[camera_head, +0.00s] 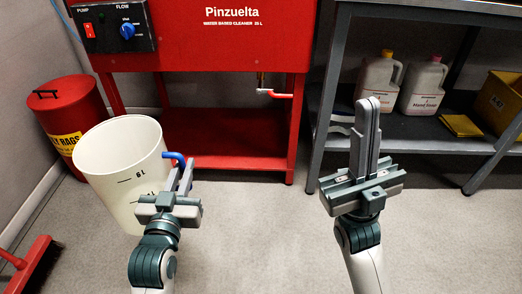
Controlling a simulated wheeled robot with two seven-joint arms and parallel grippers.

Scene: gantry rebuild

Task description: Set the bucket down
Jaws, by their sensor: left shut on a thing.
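A white bucket (115,170) with volume marks stands open-topped and roughly upright at the left. A blue handle (176,158) sticks out from its right side near the rim. My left gripper (182,178) is shut on this blue handle. The gripper and my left arm hide part of the bucket's lower right side. I cannot tell from this view whether the bucket's base touches the floor. My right gripper (368,125) points up, away from the bucket, with its fingers together and nothing visible between them.
A red parts washer (230,45) with a lower shelf stands behind. A red rag bin (75,108) is behind the bucket, and a red broom (35,262) lies lower left. A grey bench (322,110) with jugs (378,75) is at right. The floor (260,240) between my arms is clear.

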